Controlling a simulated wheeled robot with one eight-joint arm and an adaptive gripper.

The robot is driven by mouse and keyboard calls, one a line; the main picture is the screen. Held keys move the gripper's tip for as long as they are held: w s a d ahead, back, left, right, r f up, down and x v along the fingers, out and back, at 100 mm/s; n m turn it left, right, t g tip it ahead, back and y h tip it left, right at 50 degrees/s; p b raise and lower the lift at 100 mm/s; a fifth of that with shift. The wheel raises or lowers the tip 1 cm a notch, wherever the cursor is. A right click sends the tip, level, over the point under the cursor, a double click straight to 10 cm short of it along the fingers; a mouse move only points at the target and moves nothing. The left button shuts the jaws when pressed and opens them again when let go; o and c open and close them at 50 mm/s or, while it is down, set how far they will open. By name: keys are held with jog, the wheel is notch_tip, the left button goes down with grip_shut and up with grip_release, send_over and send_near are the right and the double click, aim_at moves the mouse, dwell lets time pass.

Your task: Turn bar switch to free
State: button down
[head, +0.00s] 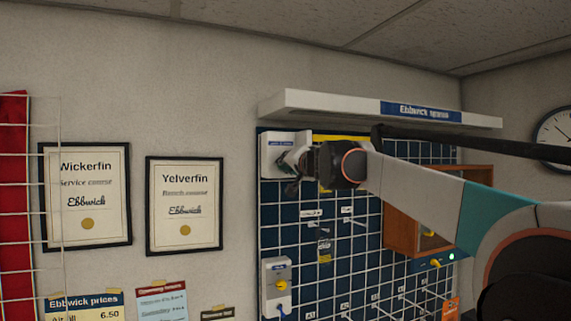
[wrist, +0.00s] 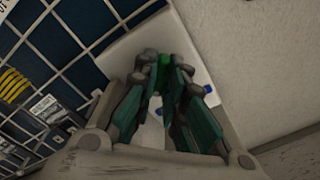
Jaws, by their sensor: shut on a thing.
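A white box (head: 278,142) with a small blue label is mounted at the upper left of the blue gridded panel. My gripper (head: 287,172) is at the front of this box, coming in from the right. In the wrist view, the white box face (wrist: 130,50) lies behind my gripper (wrist: 162,66), whose dark green fingers come close together. They are shut on the bar switch at the box front. The bar is almost wholly hidden by the fingers, so its angle and any position marks cannot be read.
A white shelf (head: 350,107) juts out just above the box. A lower white box (head: 270,292) with a yellow knob, a brown wooden cabinet (head: 402,232) and a blue unit (head: 420,266) are also on the panel. Framed certificates (head: 184,205) hang left.

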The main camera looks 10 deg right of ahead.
dwell(0.3)
jog(key=c, duration=1.7)
grip_release()
jog(key=shift+o, duration=0.2)
